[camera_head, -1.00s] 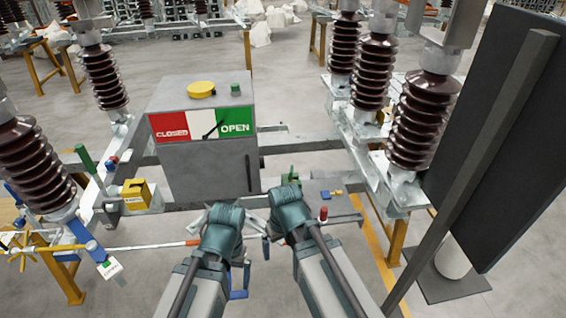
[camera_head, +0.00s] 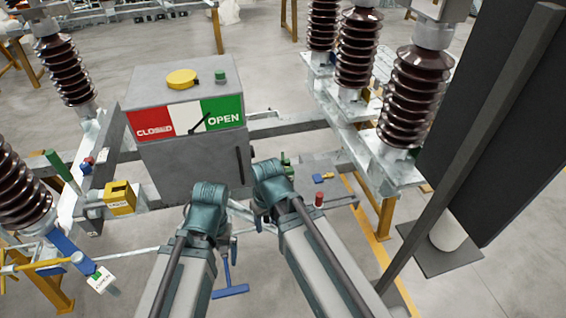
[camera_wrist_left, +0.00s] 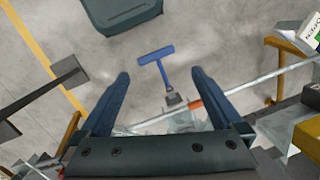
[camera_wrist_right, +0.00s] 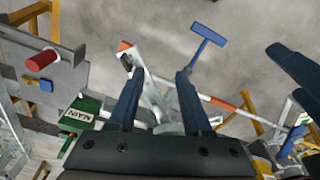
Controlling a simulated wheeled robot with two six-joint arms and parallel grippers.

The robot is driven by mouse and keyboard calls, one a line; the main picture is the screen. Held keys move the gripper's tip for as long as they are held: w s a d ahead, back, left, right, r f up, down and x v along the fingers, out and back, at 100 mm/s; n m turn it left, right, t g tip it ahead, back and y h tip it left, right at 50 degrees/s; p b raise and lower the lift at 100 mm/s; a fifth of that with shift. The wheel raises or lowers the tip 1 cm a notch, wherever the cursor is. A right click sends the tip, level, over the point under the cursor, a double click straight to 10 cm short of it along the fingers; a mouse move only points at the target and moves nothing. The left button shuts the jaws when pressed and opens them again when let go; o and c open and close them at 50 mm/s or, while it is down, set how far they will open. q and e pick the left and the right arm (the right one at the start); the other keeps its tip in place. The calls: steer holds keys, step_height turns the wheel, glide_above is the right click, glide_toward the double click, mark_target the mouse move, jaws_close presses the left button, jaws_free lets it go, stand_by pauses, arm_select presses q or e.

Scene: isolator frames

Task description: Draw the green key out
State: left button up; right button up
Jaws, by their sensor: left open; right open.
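A green block marked MAIN (camera_wrist_right: 78,116) shows in the right wrist view, left of my right gripper. It also shows in the head view as a small green thing (camera_head: 287,162) just right of that gripper's head. I cannot make out a separate key in it. My right gripper (camera_wrist_right: 160,75) is open, with nothing between its fingers. My left gripper (camera_wrist_left: 161,74) is open and empty, over the floor. In the head view the two grippers' heads, left (camera_head: 208,196) and right (camera_head: 270,176), stand side by side before the grey cabinet; their fingertips are largely hidden.
The grey cabinet (camera_head: 190,165) shows CLOSED and OPEN. A yellow block (camera_head: 119,197) and a green handle (camera_head: 58,166) are left. A red knob (camera_head: 319,199) stands on the right plate. A blue T-shaped handle (camera_head: 230,291) is below my arms. A black panel (camera_head: 500,120) blocks the right.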

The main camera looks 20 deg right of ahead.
steer(key=m+t+h, duration=0.2)
steer(key=m+t, duration=0.5)
glide_toward(283, 158)
steer(key=x, duration=0.2)
steer(key=b+x, duration=0.7)
steer(key=x, duration=0.3)
steer(key=shift+w+f, duration=0.1)
steer(key=shift+f, duration=0.2)
arm_select(q)
step_height(283, 158, down, 7)
steer(key=w, duration=0.2)
steer(key=shift+w+d+m+t, duration=0.2)
steer(key=shift+w+m+t, duration=0.05)
steer(key=shift+m+t, duration=0.15)
arm_select(e)
steer(key=shift+r, duration=0.1)
jaws_close()
